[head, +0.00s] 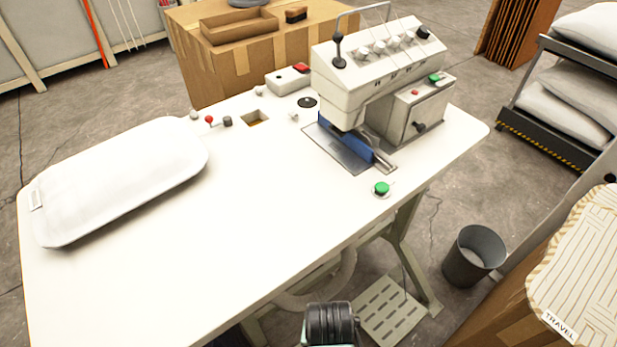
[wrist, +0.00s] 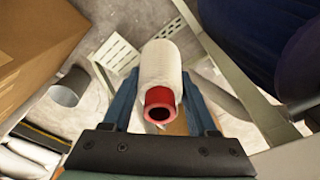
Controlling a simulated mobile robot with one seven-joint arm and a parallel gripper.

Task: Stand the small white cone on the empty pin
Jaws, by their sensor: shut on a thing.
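The small white cone (wrist: 160,64) is a white roll with a red core, its open red end toward the wrist camera. My gripper (wrist: 159,84) has its two blue fingers shut on the cone's sides and holds it clear of any surface. Bare floor and the perforated pedal plate lie beyond it in the wrist view. I cannot make out the cone in the head view. The sewing machine (head: 362,58) stands on the right half of the white table. I cannot tell for certain where the empty pin is.
The white table (head: 245,210) is clear in its middle; a white pillow (head: 120,180) lies at its left. A bin (head: 474,256) stands on the floor at right, near a cardboard box with a striped pillow (head: 585,265). A pedal plate (head: 388,310) is under the table.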

